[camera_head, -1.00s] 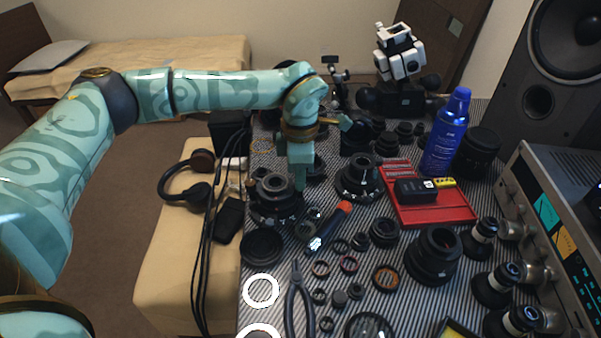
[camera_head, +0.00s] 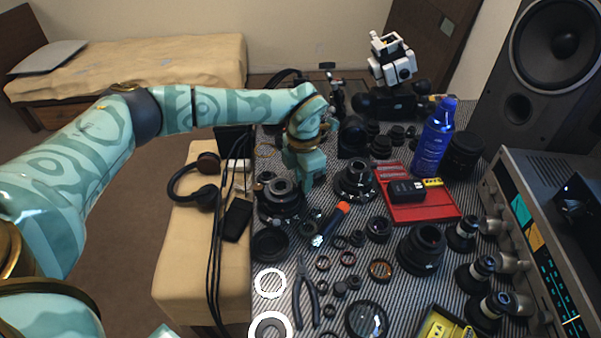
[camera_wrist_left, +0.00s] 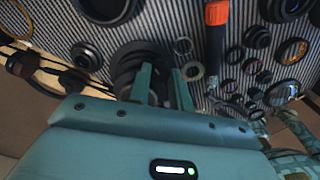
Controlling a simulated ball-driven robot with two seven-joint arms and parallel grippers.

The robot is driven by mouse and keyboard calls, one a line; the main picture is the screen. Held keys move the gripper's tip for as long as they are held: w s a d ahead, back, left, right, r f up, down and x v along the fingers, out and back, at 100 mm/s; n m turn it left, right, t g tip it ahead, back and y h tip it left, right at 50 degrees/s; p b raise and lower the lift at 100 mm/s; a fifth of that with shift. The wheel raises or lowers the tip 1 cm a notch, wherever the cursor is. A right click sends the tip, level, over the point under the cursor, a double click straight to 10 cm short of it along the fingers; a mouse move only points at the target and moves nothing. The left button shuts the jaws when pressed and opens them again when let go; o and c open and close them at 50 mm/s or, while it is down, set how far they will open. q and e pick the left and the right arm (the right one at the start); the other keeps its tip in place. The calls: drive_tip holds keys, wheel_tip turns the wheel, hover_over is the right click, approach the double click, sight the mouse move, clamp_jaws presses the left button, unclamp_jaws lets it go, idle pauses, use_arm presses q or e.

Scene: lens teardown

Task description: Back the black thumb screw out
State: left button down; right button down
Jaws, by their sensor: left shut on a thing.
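My left gripper (camera_head: 307,184) points down at the right side of a stepped black lens part (camera_head: 278,202) on the striped mat. In the left wrist view, its two teal fingers (camera_wrist_left: 164,78) reach to the edge of a dark round part (camera_wrist_left: 137,60). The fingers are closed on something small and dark. The black thumb screw itself is hidden between or behind the fingers, so its depth cannot be seen. My right gripper is not in view.
A second black lens part (camera_head: 354,180) stands close to the right of the gripper. An orange-handled screwdriver (camera_head: 331,225) lies in front. A red tray (camera_head: 418,212), a blue spray can (camera_head: 434,140) and several rings and lenses crowd the mat (camera_head: 345,313).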

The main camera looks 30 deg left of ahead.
use_arm(q)
drive_tip(key=shift+n+p, duration=0.35)
drive_tip(key=shift+n, duration=0.05)
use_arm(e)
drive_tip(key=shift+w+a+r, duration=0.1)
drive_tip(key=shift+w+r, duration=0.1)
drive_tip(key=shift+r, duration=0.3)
use_arm(q)
drive_tip(key=c, duration=1.3)
unclamp_jaws()
drive_tip(key=shift+o, duration=0.2)
wheel_tip(320, 180, up, 16)
drive_tip(key=p, duration=0.5)
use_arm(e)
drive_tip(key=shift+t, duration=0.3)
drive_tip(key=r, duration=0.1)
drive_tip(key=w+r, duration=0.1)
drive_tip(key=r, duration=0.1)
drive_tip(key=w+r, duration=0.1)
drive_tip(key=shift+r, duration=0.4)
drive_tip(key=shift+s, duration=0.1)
